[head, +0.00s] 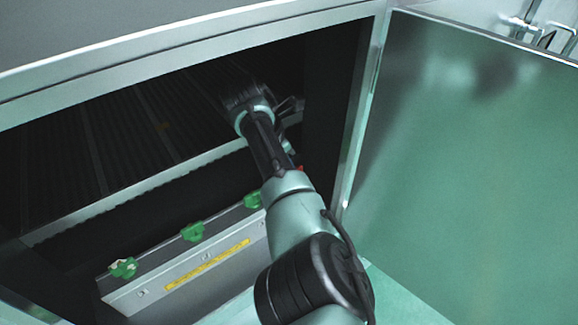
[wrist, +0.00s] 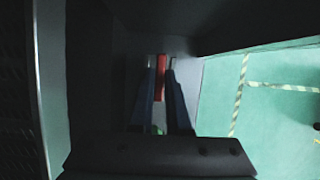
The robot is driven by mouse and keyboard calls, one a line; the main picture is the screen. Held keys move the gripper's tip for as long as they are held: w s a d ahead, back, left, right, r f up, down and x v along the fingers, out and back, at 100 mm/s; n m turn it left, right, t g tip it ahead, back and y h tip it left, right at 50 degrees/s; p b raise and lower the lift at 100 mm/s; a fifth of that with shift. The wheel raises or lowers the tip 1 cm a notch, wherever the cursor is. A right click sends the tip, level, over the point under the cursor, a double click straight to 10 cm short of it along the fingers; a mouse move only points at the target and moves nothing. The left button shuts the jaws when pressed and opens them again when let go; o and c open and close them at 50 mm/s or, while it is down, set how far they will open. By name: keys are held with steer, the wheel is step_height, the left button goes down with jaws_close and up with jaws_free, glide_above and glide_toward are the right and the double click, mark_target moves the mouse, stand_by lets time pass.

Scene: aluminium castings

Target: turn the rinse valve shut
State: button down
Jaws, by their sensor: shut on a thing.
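A red piece (wrist: 161,80), which I take to be the rinse valve's handle, sits between the two fingers of my gripper (wrist: 160,66) in the wrist view. The fingers are shut on it, one on each side. In the head view only a small bit of the red handle (head: 299,168) shows, just right of my forearm, inside the cabinet opening. My arm hides the rest of the valve and the fingertips there. The handle's exact angle cannot be told.
Several green knobs (head: 193,231) line a grey panel with a yellow strip (head: 207,265) at lower left. The cabinet's frame (head: 362,110) and open door (head: 480,170) stand close on the right. A dark ribbed rack (head: 120,140) fills the inside.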

steer(key=m+b, duration=0.2)
steer(key=shift+w+f+g+b, duration=0.15)
steer(key=shift+f+g+b, duration=0.15)
steer(key=shift+g, duration=0.1)
steer(key=shift+r+m+b, duration=0.25)
steer(key=shift+m+b, duration=0.25)
steer(key=shift+b, duration=0.2)
steer(key=c, duration=0.9)
jaws_free()
steer(key=v, duration=1.2)
steer(key=shift+w+a, duration=0.1)
steer(key=shift+a, duration=0.15)
